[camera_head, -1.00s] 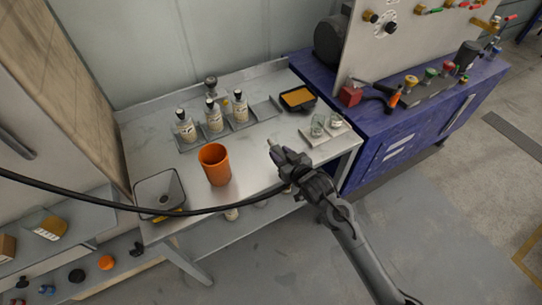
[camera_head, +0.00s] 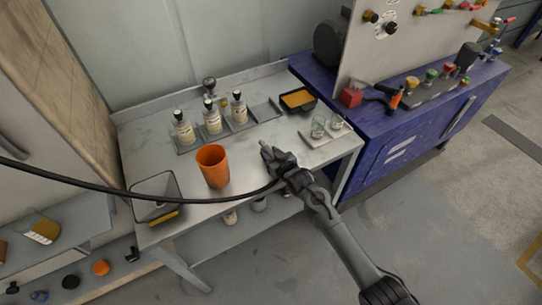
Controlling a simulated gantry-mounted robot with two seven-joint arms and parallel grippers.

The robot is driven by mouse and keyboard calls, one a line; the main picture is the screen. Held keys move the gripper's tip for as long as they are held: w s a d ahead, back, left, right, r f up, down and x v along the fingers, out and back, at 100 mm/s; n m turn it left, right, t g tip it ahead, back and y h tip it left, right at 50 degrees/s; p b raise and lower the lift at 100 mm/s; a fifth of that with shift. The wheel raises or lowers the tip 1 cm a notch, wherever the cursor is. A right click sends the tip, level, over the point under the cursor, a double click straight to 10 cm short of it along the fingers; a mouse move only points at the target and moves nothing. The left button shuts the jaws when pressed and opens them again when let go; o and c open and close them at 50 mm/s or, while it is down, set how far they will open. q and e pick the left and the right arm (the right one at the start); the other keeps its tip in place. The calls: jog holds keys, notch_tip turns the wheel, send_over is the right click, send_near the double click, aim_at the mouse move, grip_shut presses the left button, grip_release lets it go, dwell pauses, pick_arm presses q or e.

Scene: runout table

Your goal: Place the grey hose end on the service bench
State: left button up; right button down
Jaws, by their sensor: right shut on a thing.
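The service bench (camera_head: 240,180) is a metal table in the middle of the head view. My right gripper (camera_head: 275,160) is over its front right part, shut on the hose end (camera_head: 265,146), a small grey tip that points to the back left. The dark hose (camera_head: 110,190) runs from the left edge across the front of the bench to the gripper. I cannot tell whether the hose end touches the bench top. The gripper hides part of the hose end. My left gripper is not in view.
An orange cup (camera_head: 212,168) stands left of the gripper. Several bottles in a tray (camera_head: 240,126) are at the back. A yellow-filled black tray (camera_head: 298,101) and glasses on a pale board (camera_head: 317,140) are to the right. A grey tray (camera_head: 155,190) is at front left.

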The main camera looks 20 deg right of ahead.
jog(key=shift+f, duration=0.2)
jog(key=shift+f, duration=0.1)
jog(key=c, duration=0.7)
grip_release()
